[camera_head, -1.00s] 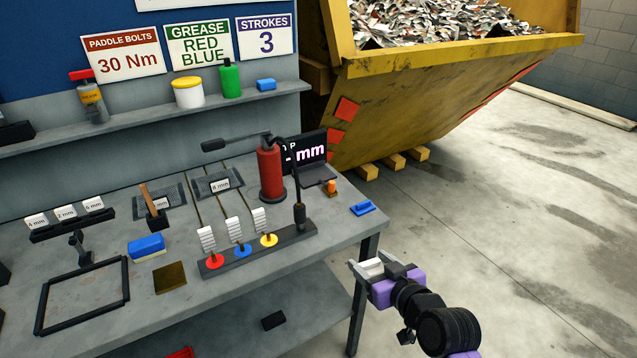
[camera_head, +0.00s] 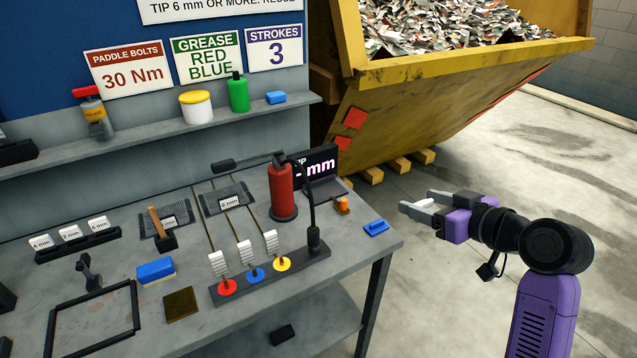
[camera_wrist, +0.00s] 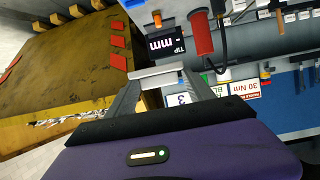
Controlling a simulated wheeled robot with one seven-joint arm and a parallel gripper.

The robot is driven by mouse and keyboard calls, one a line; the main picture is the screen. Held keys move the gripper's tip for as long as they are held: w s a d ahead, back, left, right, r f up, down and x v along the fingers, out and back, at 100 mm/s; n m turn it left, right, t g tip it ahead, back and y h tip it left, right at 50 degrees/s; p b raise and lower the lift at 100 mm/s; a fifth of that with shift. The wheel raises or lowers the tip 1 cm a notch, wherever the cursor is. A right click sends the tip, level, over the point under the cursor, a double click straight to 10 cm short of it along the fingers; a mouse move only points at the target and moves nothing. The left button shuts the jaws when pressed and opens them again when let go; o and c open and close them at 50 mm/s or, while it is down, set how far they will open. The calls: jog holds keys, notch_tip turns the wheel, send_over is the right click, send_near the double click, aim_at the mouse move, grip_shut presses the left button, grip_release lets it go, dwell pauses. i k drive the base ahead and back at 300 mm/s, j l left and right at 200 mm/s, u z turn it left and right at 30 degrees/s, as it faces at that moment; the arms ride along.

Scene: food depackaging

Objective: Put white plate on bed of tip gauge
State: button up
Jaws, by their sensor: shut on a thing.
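My gripper (camera_head: 416,200) is at the right of the head view, off the bench's right edge and above the floor. It is shut on a small white plate (camera_wrist: 155,72), which spans the fingertips in the wrist view. In the head view the plate (camera_head: 424,204) is small and partly hidden by the fingers. The tip gauge (camera_head: 318,163), with a dark display reading "TIP - mm", stands at the bench's back right corner, left of my gripper. Its dark bed (camera_head: 326,188) lies in front of the display and looks empty. The display also shows in the wrist view (camera_wrist: 165,45).
A red cylinder (camera_head: 282,190) with a lever and a thin dark post (camera_head: 313,235) stand left of the gauge. An orange piece (camera_head: 342,205) and a blue block (camera_head: 376,228) lie near the right edge. A yellow skip (camera_head: 430,115) stands behind. Air between gripper and gauge is clear.

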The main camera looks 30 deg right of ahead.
aim_at(324, 189)
jog(key=i, duration=1.3)
